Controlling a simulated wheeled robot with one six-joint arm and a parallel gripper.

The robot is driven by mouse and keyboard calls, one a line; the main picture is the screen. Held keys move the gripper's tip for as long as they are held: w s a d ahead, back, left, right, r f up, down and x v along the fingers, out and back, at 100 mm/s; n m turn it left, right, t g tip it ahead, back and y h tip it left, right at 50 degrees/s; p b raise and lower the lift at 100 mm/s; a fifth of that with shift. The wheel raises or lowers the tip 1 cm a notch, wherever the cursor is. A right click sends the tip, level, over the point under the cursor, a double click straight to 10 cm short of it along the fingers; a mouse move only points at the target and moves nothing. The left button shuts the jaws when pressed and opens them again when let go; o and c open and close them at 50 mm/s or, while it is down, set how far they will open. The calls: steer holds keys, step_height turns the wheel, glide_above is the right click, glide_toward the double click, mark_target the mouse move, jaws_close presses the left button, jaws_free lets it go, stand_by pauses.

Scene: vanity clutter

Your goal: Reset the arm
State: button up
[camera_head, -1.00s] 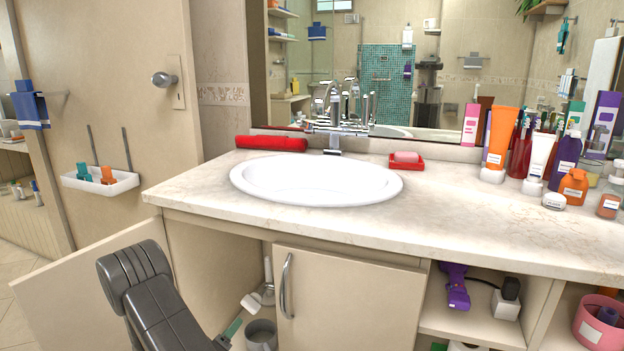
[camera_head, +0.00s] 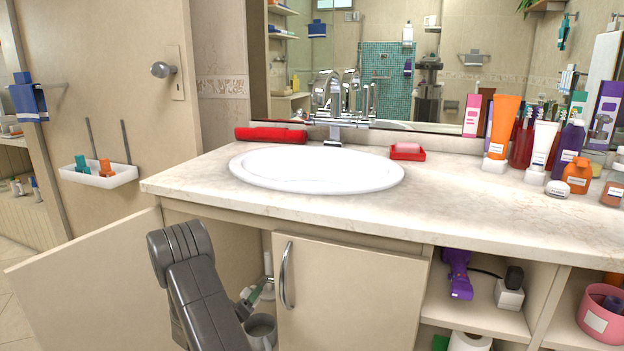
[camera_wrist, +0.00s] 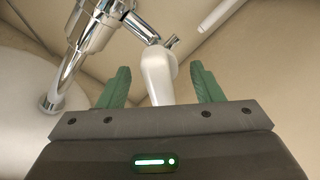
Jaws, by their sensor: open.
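My arm (camera_head: 196,285) reaches into the open cabinet under the sink. My gripper (camera_wrist: 160,85) has two green fingers spread apart and is open in the wrist view. A white rounded object (camera_wrist: 158,72) shows between and beyond the fingers; I cannot tell whether it touches them. In the head view my gripper (camera_head: 254,294) is small and partly hidden near the cabinet's right-hand door.
A chrome drain pipe (camera_wrist: 88,38) hangs close in the wrist view. The open left door (camera_head: 85,285) and closed door (camera_head: 345,300) flank the opening. A grey container (camera_head: 261,331) stands inside. The sink (camera_head: 315,170) and counter (camera_head: 460,200) are above.

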steer(key=m+b, duration=0.3)
steer(key=m, duration=0.1)
steer(key=shift+f, duration=0.15)
steer(key=p+v, duration=0.3)
steer(key=v, duration=1)
steer(key=shift+s+r+m, duration=0.25)
steer(key=shift+s+m, duration=0.15)
